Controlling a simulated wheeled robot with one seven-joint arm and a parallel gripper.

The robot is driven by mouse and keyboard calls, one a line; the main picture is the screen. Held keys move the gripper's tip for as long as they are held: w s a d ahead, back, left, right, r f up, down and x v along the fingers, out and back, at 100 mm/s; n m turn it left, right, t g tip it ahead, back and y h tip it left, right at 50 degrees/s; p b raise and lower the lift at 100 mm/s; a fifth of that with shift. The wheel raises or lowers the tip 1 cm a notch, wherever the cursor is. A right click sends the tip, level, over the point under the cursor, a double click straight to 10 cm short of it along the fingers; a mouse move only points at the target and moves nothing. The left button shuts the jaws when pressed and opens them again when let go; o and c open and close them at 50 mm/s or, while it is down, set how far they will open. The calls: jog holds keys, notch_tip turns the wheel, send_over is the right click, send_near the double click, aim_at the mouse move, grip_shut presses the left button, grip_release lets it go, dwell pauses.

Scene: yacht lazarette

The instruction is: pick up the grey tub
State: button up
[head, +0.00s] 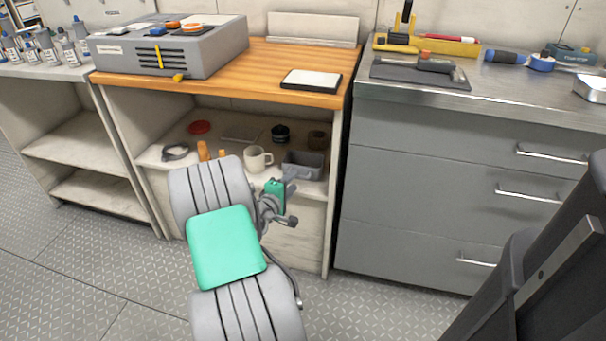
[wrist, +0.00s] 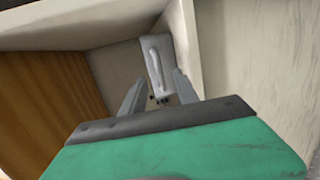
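The grey tub (head: 301,172) is a small open-topped rectangular box. In the head view it stands near the front right of the shelf under the wooden counter, right of a white mug. My gripper (head: 290,182) is just in front of and below the tub, at the shelf's front edge; contact cannot be made out. In the wrist view my gripper (wrist: 160,80) has its two fingers spread apart with nothing clearly held. A grey plate-like piece with a pale raised bar (wrist: 157,62) shows beyond the fingertips; I cannot tell whether it is the tub.
The white mug (head: 257,159) stands close left of the tub. A brown cup (head: 317,139) and a dark jar (head: 280,134) are behind. Orange items (head: 203,151), a grey ring (head: 175,152) and a red disc (head: 199,127) lie left. The counter (head: 268,64) overhangs the shelf (head: 233,151).

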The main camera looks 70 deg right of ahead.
aim_at(302, 170)
jog(key=x, duration=0.2)
jog(key=shift+d, duration=0.25)
jog(key=shift+c, duration=0.4)
grip_shut()
dwell(0.8)
